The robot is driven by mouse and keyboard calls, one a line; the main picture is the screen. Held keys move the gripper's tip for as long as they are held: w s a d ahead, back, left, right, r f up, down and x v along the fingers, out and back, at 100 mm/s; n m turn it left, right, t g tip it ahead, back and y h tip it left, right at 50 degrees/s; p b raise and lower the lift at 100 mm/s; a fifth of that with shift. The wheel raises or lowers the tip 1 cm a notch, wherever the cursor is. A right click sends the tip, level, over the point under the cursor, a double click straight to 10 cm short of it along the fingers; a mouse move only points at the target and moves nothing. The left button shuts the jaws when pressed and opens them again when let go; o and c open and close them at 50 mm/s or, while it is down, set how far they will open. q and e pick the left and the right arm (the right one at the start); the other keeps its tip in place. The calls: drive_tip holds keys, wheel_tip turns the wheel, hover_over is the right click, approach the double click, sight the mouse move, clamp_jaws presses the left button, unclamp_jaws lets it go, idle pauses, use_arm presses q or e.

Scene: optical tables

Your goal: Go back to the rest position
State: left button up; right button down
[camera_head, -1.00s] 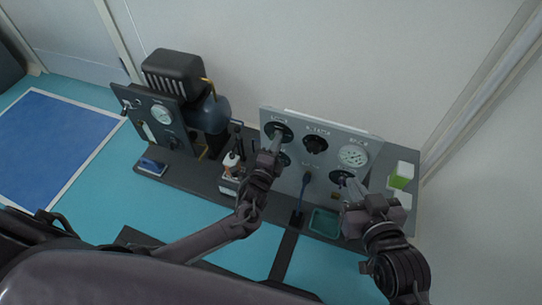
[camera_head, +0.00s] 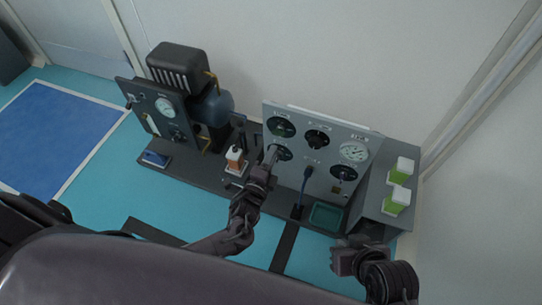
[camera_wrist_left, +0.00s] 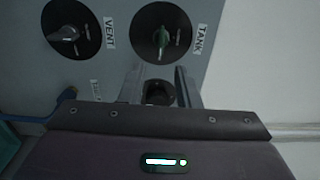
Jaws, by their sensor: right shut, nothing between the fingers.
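The grey panel (camera_head: 330,130) with black dials and a gauge stands on the bench. My left gripper (camera_head: 271,154) is in front of its lower left dial (camera_head: 284,153). In the left wrist view its two fingers (camera_wrist_left: 158,84) are spread apart, with a small dark round part (camera_wrist_left: 159,93) visible between them; contact cannot be told. The TANK dial (camera_wrist_left: 160,32) and the VENT dial (camera_wrist_left: 70,30) lie beyond. My right gripper (camera_head: 343,260) is low, apart from the panel, in front of the bench's right end; it is shut and empty.
Green-and-white boxes (camera_head: 397,200) stand on the bench right of the panel. A green tray (camera_head: 326,217) and a blue-handled tool (camera_head: 305,180) are in front of it. An orange-and-white bottle (camera_head: 235,158) and a machine with a gauge (camera_head: 165,108) stand left. Floor in front is clear.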

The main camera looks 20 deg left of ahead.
idle(0.3)
